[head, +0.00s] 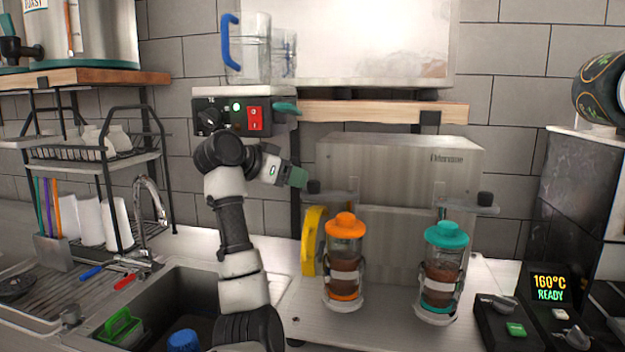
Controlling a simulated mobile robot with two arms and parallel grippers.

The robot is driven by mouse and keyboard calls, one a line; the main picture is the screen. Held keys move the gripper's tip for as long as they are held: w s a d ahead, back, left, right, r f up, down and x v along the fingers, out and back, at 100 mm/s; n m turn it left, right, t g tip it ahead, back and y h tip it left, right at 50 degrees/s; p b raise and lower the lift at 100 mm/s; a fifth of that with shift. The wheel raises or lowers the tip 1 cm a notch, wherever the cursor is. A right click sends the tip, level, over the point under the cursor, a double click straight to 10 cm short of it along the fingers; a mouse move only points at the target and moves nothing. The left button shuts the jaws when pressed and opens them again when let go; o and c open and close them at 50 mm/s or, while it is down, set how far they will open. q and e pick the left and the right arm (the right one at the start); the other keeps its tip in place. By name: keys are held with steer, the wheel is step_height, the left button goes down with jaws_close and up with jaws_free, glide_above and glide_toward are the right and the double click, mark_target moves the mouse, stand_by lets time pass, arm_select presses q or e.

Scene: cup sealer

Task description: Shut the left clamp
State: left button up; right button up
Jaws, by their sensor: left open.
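The metal cup sealer (455,165) stands at the back of the counter. Its left clamp (340,196) is a grey bar with a black knob (314,187) at its left end, above an orange-lidded jar (346,250). The right clamp (465,207) has a similar black knob (485,199) at its right end, above a teal-lidded jar (441,265). My left gripper (299,178) is open at the left of the left clamp's knob. Its fingers overlap in the picture, so I cannot tell whether they touch the knob. My right gripper is not in view.
A yellow curved piece (312,242) stands left of the orange-lidded jar. The sink (180,290) lies under my left arm. A blender base (230,115) and wooden shelf (385,112) are above. A control panel (515,320) is at right.

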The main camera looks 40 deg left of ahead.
mark_target(313, 181)
arm_select(q)
steer(key=p+x, duration=0.1)
steer(key=x, duration=0.5)
steer(key=shift+d+p, duration=0.1)
steer(key=shift+p, duration=0.3)
steer(key=shift+w+f, duration=0.15)
steer(key=shift+w, duration=0.25)
steer(key=shift+c, duration=0.4)
jaws_close()
